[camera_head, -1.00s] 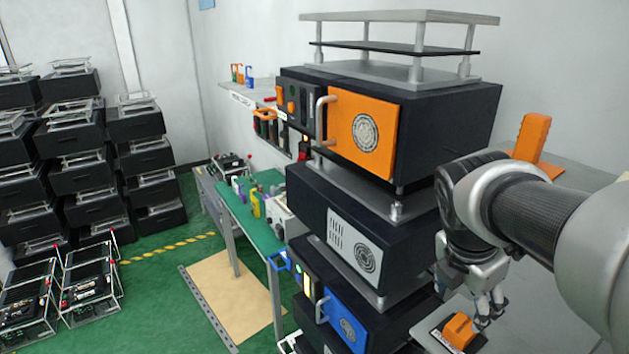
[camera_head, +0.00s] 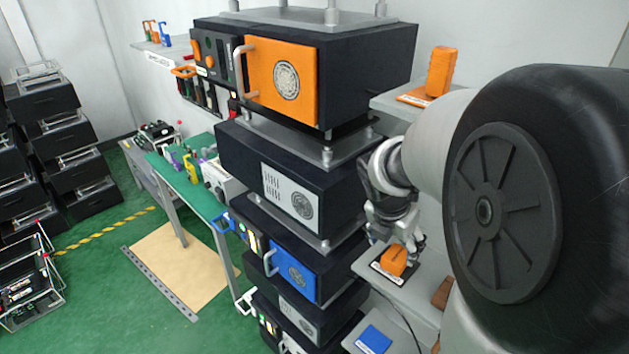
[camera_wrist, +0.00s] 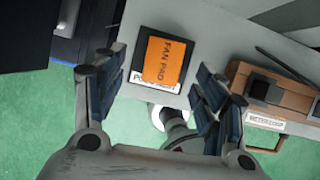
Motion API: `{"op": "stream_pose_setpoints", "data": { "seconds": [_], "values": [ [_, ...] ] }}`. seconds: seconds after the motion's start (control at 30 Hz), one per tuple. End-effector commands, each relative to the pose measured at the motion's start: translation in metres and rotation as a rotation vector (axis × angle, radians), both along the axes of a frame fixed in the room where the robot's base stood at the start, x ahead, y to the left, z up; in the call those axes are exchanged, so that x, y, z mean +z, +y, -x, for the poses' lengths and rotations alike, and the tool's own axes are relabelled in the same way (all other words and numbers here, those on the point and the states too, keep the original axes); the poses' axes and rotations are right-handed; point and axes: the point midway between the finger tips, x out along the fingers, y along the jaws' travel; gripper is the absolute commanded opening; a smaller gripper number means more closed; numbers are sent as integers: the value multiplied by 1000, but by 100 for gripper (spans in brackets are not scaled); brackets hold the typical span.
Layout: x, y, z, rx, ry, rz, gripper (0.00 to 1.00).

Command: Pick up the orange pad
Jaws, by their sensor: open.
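The orange pad (camera_head: 394,259) rests on a dark labelled plate (camera_head: 378,271) on a grey shelf to the right of the stacked ovens. In the wrist view the pad (camera_wrist: 164,62) reads "FAN PAD" and lies between and beyond my fingers. My gripper (camera_wrist: 158,92) is open and empty, with a finger on each side of the pad's line. In the head view my gripper (camera_head: 405,232) is just above the pad, close to it. Whether it touches the pad cannot be told.
Stacked dark units with an orange door (camera_head: 283,80) and a blue door (camera_head: 293,268) stand left of the shelf. Another orange block (camera_head: 441,72) stands on an upper shelf. A blue pad (camera_head: 374,338) lies lower down. A brown box (camera_wrist: 270,95) sits right of the pad.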

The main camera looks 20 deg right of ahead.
Motion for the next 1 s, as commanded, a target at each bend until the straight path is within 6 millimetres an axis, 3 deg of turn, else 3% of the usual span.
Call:
{"op": "stream_pose_setpoints", "data": {
  "seconds": [0.37,0.67,1.0],
  "values": [
    [-44,-22,-3,-2,3,-2,65],
    [-46,-23,-5,-1,0,0,65],
    [-46,-23,-5,-1,0,0,42]
  ]
}}
